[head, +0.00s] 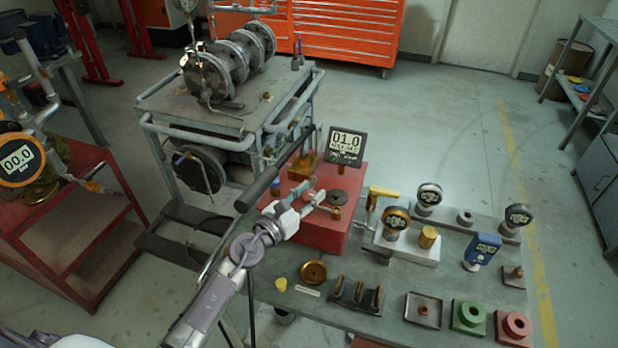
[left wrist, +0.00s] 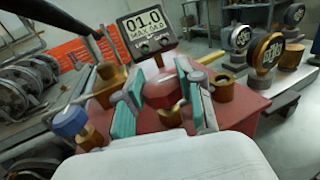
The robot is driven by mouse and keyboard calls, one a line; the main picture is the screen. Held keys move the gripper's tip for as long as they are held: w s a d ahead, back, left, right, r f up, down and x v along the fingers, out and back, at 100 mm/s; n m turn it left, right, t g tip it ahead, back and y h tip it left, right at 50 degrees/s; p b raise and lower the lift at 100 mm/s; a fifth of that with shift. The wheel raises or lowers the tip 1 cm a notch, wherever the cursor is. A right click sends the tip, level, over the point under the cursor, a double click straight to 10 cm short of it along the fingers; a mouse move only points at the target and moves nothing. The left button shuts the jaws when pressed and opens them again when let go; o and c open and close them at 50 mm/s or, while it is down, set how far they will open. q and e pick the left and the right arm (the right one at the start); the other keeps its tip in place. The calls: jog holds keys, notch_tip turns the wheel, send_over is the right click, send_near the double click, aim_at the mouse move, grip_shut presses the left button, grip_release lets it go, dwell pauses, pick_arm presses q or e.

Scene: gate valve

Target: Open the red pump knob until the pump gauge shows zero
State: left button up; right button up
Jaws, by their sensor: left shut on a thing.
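The pump gauge (head: 345,146) is a dark display at the back of the red pump block (head: 325,236) and reads 01.0. It also shows in the left wrist view (left wrist: 146,24) with the same reading. The red pump knob (left wrist: 164,88) sits between the teal finger pads of my left gripper (left wrist: 160,92), which is shut on it. In the head view, my left gripper (head: 303,203) reaches over the top of the pump block from the lower left. The fingers largely hide the knob there. My right gripper is not in view.
A long black pump handle (head: 270,173) slants close behind my left gripper. Brass fittings (left wrist: 222,87) stand close to the right finger. Several gauges, including a blue one (head: 483,250), stand right on the bench. A grey cart (head: 185,105) stands behind.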

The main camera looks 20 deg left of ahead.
pick_arm(q)
jog(key=n+t+y+p, duration=0.1)
jog(key=n+y+p, duration=0.1)
jog(key=y, duration=0.1)
jog(key=shift+r+p, duration=0.2)
jog(key=shift+p, duration=0.15)
jog(key=shift+f+n+y+p, duration=0.2)
jog(key=shift+n+y+p, duration=0.6)
jog(key=shift+y, duration=0.4)
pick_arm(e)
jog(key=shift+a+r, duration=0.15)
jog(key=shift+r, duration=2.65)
pick_arm(q)
jog(key=o, duration=1.2)
jog(key=shift+c, duration=0.2)
jog(key=s, duration=1.2)
jog(key=shift+a, duration=0.25)
